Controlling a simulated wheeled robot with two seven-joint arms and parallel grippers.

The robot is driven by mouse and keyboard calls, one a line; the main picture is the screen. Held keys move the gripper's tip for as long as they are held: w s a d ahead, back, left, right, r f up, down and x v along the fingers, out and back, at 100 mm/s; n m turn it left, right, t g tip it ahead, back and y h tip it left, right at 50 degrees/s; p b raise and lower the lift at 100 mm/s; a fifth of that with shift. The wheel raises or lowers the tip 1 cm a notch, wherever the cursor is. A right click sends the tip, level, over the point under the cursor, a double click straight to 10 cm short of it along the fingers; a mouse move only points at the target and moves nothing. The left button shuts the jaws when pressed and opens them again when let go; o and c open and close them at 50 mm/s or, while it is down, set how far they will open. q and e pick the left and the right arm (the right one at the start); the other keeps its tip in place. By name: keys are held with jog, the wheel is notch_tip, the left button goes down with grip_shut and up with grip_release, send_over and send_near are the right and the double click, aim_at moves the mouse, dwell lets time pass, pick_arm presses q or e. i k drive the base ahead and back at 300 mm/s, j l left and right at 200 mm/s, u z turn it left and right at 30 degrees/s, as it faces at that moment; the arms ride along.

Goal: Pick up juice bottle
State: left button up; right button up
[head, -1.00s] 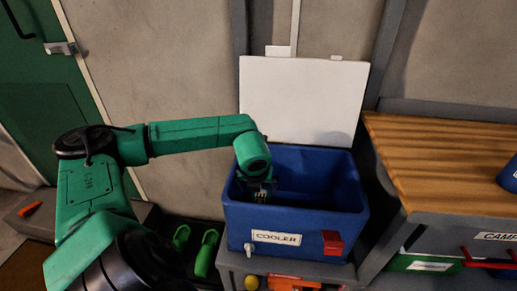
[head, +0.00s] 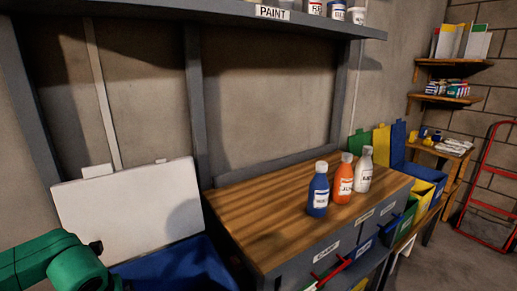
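Three bottles stand upright on the wooden counter top (head: 250,215): a blue bottle (head: 318,192), an orange bottle (head: 343,180) and a white bottle (head: 365,170). All have pale caps and white labels. The orange one's label seems to start with "JU", but the print is too small to read surely. My green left arm comes in at the bottom left, over the blue cooler (head: 185,265). Its gripper is below the picture's edge or hidden. My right gripper is not in view. No gripper is near the bottles.
The cooler's white lid (head: 130,215) stands open against the wall. A grey shelf (head: 190,12) with paint cans runs above the counter. Coloured bins (head: 402,222) stand to the right of the counter. A red hand truck (head: 487,195) stands at the far right. The counter's left half is clear.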

aim_at(344, 178)
jog(key=k+l, duration=0.35)
jog(key=l, duration=0.15)
jog(key=k+l, duration=0.4)
jog(key=l, duration=0.1)
